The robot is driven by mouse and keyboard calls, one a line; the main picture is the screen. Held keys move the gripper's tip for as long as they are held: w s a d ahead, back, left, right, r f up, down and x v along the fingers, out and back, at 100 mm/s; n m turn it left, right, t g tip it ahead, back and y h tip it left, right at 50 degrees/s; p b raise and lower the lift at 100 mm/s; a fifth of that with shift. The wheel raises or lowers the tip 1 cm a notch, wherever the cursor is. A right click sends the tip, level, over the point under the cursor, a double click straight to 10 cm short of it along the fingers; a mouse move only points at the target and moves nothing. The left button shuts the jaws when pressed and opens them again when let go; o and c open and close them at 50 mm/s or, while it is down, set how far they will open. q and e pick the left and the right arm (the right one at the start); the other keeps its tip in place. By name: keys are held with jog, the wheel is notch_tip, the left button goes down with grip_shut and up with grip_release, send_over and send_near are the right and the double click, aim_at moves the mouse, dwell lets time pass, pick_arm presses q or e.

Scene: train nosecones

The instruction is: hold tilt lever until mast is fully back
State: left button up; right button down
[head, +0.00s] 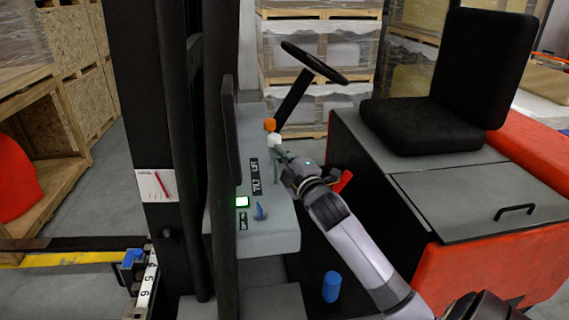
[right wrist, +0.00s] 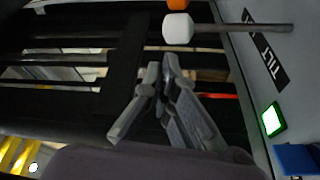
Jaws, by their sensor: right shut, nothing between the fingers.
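The white-knobbed lever (head: 275,140) stands on the grey console beside the orange-knobbed lever (head: 270,124); the TILT label (head: 257,187) is on the console below. My right gripper (head: 281,153) is shut and empty, its fingertips close to the white-knobbed lever. In the right wrist view the gripper tips (right wrist: 168,62) meet just below the white knob (right wrist: 178,28); I cannot tell whether they touch the lever. The black mast (head: 150,110) stands upright at left. A white card with a red pointer (head: 157,185) is on it. My left gripper is not in view.
A lit green display (head: 242,202) and a blue switch (head: 260,211) are on the console (head: 285,235). The steering wheel (head: 314,62) is behind, the black seat (head: 445,95) at right. A blue cylinder (head: 331,287) is low beside the console. Wrapped pallets stand behind.

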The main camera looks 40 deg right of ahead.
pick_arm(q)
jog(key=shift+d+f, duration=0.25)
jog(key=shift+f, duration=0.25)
pick_arm(e)
jog(key=shift+s+a, duration=0.35)
jog(key=shift+s, duration=0.3)
jog(key=shift+s+a, duration=0.35)
jog(key=shift+s, duration=0.25)
